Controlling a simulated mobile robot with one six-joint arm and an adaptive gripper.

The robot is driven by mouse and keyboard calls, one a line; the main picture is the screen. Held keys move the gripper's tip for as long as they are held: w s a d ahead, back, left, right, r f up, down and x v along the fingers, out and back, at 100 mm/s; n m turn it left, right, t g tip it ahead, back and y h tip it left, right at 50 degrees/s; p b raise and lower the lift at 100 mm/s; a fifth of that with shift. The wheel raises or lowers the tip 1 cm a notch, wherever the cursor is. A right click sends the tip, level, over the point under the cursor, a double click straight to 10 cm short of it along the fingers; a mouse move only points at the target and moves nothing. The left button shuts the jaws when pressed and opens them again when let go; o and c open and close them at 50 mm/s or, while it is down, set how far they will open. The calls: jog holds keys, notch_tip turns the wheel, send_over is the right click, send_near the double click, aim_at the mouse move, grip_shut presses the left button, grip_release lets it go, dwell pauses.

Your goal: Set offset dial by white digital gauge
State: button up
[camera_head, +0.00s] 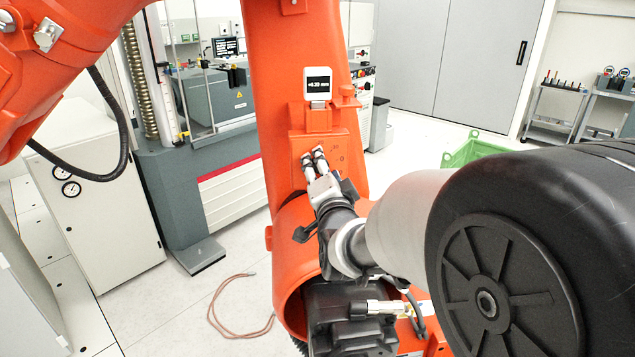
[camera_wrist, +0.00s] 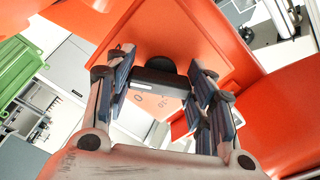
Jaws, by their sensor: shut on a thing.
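The white digital gauge (camera_head: 319,84) is upright on the orange frame, above the dial panel. Its dark screen shows a small reading in mm that looks like +0.23, though the digits are hard to read. The offset dial (camera_wrist: 158,80) is a black knob with a bar-shaped grip on the orange panel. My gripper (camera_head: 314,158) reaches this panel below the gauge and covers the dial in the head view. In the wrist view my gripper (camera_wrist: 162,76) has its fingers on either side of the dial's bar, shut on it.
Printed scale marks, including a 0 (camera_wrist: 138,100), show beside the dial. A green crate (camera_head: 474,150) stands on the floor behind my arm. A reddish hose (camera_head: 240,305) lies on the floor at the lower left. A white cabinet with two round gauges (camera_head: 95,200) stands left.

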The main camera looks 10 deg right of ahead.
jog(key=shift+m+b, duration=0.5)
jog(key=shift+m, duration=0.4)
jog(key=shift+r, duration=0.15)
jog(key=o, duration=1.1)
jog(key=shift+c, duration=0.2)
jog(key=s, duration=0.7)
jog(key=shift+s+a, duration=0.2)
jog(key=shift+a, duration=0.05)
